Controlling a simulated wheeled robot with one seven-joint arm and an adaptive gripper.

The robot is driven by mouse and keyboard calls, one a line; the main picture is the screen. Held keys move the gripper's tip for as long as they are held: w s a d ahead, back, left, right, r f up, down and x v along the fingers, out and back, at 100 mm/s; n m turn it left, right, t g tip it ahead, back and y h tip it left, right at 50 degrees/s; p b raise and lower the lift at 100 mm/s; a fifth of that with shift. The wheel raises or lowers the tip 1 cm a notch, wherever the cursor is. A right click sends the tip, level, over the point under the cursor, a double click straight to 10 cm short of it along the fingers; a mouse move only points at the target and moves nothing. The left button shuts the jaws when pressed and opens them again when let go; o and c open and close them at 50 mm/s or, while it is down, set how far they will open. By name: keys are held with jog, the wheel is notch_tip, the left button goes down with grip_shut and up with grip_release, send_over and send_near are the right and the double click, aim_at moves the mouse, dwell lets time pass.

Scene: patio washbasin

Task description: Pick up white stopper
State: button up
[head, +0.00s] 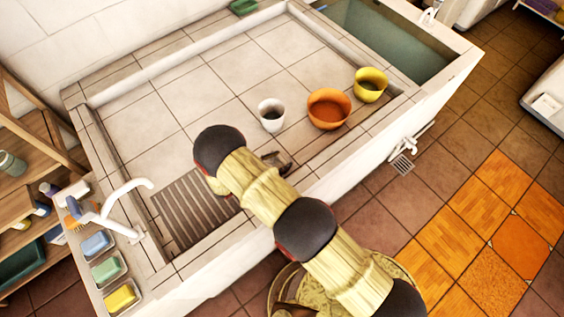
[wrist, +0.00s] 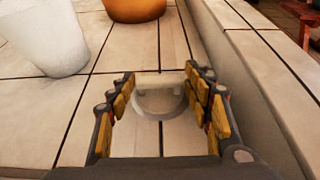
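The white stopper (wrist: 160,103) is a small pale round piece with a raised bar on top. It sits on the tiled basin floor, in the middle of the wrist view. My gripper (wrist: 161,80) is open, with its yellow-padded fingers on either side of the stopper; a gap shows on both sides. Whether the fingers are low enough to reach around it is hard to tell. In the head view my gripper (head: 276,161) is partly hidden behind my arm, and the stopper cannot be made out there.
A white cup (wrist: 52,35), an orange bowl (wrist: 135,8) and a yellow bowl (head: 370,85) stand beyond my gripper. The basin wall (wrist: 250,85) runs close along the right. A drain grate (head: 190,212) lies left of my arm. The far tiles are clear.

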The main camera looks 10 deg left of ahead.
jog(key=shift+a, duration=0.1)
jog(key=c, duration=0.6)
